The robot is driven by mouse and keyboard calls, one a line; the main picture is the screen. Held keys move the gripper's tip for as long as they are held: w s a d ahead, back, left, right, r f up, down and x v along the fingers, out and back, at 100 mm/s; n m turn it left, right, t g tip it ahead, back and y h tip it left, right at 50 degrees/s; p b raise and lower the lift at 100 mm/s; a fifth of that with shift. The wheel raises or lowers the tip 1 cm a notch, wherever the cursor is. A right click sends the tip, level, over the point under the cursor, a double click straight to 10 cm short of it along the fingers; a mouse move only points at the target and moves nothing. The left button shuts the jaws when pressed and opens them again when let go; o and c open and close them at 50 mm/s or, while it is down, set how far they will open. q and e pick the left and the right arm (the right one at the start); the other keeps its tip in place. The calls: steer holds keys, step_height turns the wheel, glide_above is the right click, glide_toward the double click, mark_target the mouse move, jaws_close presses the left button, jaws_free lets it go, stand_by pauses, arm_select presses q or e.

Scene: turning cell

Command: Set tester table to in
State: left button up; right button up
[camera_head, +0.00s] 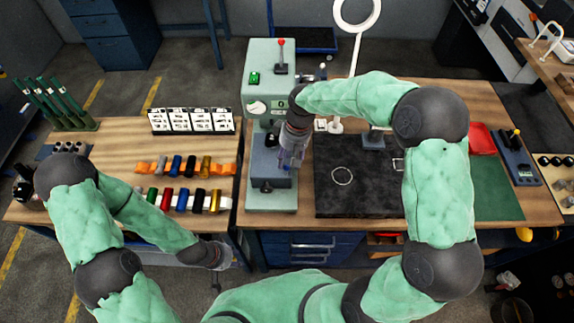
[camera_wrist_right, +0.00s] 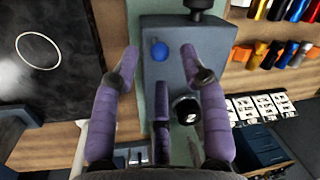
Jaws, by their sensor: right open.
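The tester (camera_head: 257,85) is a pale green machine on the bench with a red-topped lever, a green button and a white dial. Its table is the blue-grey block (camera_head: 266,165) low on the tester, with a black knob (camera_head: 266,187) at its front. My right gripper (camera_head: 289,164) is over the block's right side, with its fingers pointing down. In the right wrist view the block (camera_wrist_right: 170,28) lies beyond the open, empty purple fingers (camera_wrist_right: 160,54), with a blue round spot (camera_wrist_right: 158,50) and a black knob (camera_wrist_right: 186,109). Contact cannot be told. My left gripper (camera_head: 217,258) hangs low at the bench's front edge, its fingers barely visible.
Rows of coloured cylinders (camera_head: 185,200) and a card stand (camera_head: 192,121) are on the left. A ring lamp (camera_head: 356,20) stands behind my right arm. A green mat (camera_head: 497,190) is at the right.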

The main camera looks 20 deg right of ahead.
step_height(320, 180, up, 7)
steer(key=d, duration=0.1)
steer(key=shift+w+d, duration=0.15)
steer(key=shift+w, duration=0.1)
steer(key=m+h+p, duration=0.3)
steer(key=m+h, duration=0.1)
glide_toward(286, 166)
steer(key=shift+m, duration=0.3)
steer(key=f, duration=0.3)
steer(key=d+f, duration=0.1)
steer(key=f, duration=0.3)
steer(key=d+f, duration=0.1)
steer(key=f, duration=0.3)
steer(key=shift+s, duration=0.3)
jaws_close()
